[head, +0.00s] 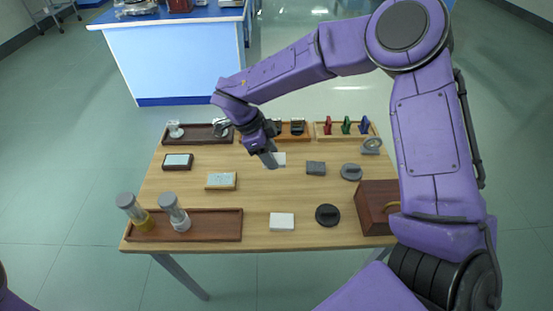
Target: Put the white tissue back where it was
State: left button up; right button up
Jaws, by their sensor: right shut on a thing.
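My right gripper (269,161) reaches over the middle of the table from the upper right, pointing down. It is shut on a small pale thing at its fingertips, which I take for the white tissue (279,159). The fingers hide part of it, and its height above the tabletop is hard to tell. A second flat white piece (281,221) lies near the front edge of the table. A grey folded piece (316,168) lies right of the gripper. My left gripper is out of view.
On the wooden table (255,200), a front-left tray (218,226) holds two capped cylinders. A black disc (327,214) and a brown box (373,207) are at front right. A framed plate (221,181) lies left of centre. Racks line the back edge.

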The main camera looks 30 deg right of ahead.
jog(key=w+d+f, duration=0.1)
jog(key=f, duration=0.1)
jog(key=w+d+f, duration=0.1)
jog(key=d+f, duration=0.1)
jog(key=w+d+f+p, duration=0.1)
jog(key=w+f, duration=0.1)
jog(key=shift+w+d+f, duration=0.1)
jog(key=shift+d+f, duration=0.1)
jog(key=shift+d, duration=0.05)
notch_tip(320, 180, down, 3)
jog(key=shift+r, duration=0.1)
jog(key=shift+f, duration=0.25)
jog(key=shift+f, duration=0.1)
jog(key=o, duration=0.9)
jog(key=shift+o, duration=0.2)
jog(key=shift+r, duration=0.3)
jog(key=b+v, duration=0.1)
jog(key=v, duration=1.1)
